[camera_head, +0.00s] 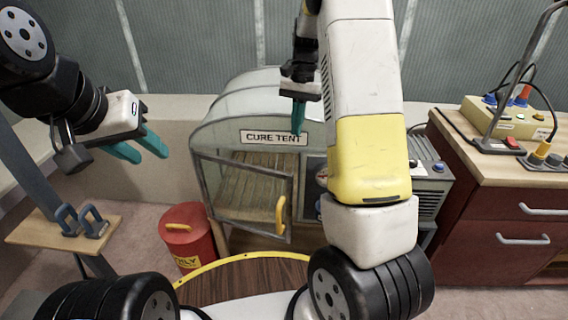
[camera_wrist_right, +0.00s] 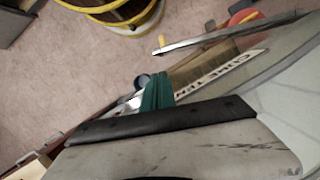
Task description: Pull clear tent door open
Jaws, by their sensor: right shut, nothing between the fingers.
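The cure tent (camera_head: 235,108) is a curved clear cover with a "CURE TENT" label, standing at the centre back. Its clear framed door (camera_head: 240,190) has a yellow handle (camera_head: 281,215) at its right side and stands swung outward, partly open. In the right wrist view the door (camera_wrist_right: 215,40) shows nearly edge-on, angled away from the label. My right gripper (camera_head: 298,118) is shut and empty, pointing down by the label's right end, above and apart from the handle; its teal fingers (camera_wrist_right: 157,92) show in the wrist view. My left gripper (camera_head: 140,148) is open and empty, left of the tent.
A red bin (camera_head: 188,237) stands left of the door. A round wooden top with a yellow rim (camera_head: 240,257) is in front. A grey machine (camera_head: 432,188) sits right of the door, and a red cabinet (camera_head: 490,215) stands further right.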

